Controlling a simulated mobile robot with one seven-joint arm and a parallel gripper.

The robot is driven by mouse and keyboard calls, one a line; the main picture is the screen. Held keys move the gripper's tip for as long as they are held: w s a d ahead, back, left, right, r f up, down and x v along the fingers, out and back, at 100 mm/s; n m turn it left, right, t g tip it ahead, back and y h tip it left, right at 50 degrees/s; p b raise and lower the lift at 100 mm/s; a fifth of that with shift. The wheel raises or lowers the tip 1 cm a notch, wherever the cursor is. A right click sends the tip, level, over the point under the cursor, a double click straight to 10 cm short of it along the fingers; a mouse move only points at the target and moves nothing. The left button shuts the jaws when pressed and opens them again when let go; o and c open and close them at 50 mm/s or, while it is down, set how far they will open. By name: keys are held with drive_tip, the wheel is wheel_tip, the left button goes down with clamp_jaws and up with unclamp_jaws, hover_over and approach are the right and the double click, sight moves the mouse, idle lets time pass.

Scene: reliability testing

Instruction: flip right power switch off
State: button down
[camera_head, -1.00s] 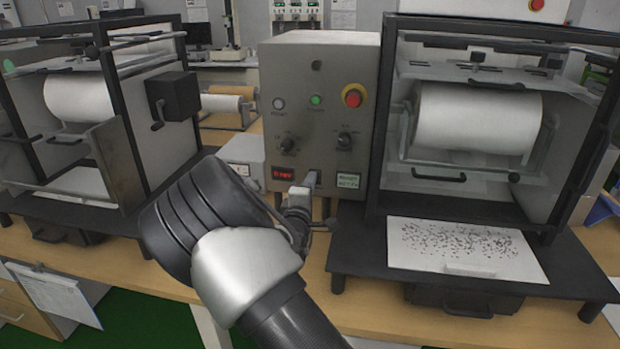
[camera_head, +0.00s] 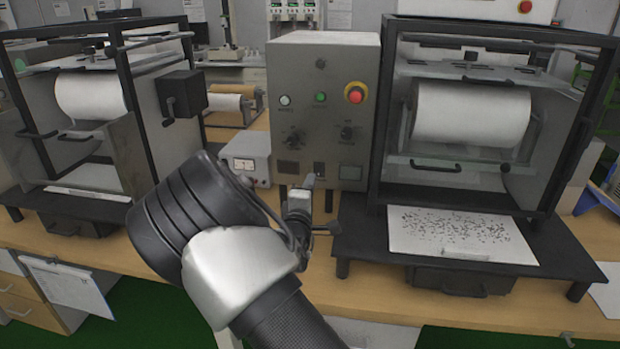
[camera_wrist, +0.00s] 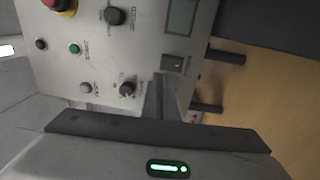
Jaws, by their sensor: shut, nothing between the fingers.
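The power switch (camera_head: 319,169) is a small dark rocker low on the grey control box (camera_head: 330,60) between the two drum machines. It also shows in the wrist view (camera_wrist: 173,62), below the dark display (camera_wrist: 181,15). The left display (camera_head: 288,167) and right display (camera_head: 350,172) are both unlit. My gripper (camera_head: 308,182) is shut and empty, with its tip just in front of and below the switch. In the wrist view its fingers (camera_wrist: 160,98) point toward the switch with a small apparent gap. The rocker's exact tilt is too small to tell.
Above the switch are two knobs (camera_head: 348,133), a green button (camera_head: 320,97) and a red emergency button (camera_head: 355,93). The right drum machine (camera_head: 372,120) stands close to the right, its black base (camera_head: 370,245) near my gripper. A small white meter box (camera_head: 246,158) is on the left.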

drive_tip(key=p+v, duration=0.1)
drive_tip(key=v, duration=0.6)
drive_tip(key=shift+r, duration=0.55)
drive_tip(key=shift+d, duration=0.15)
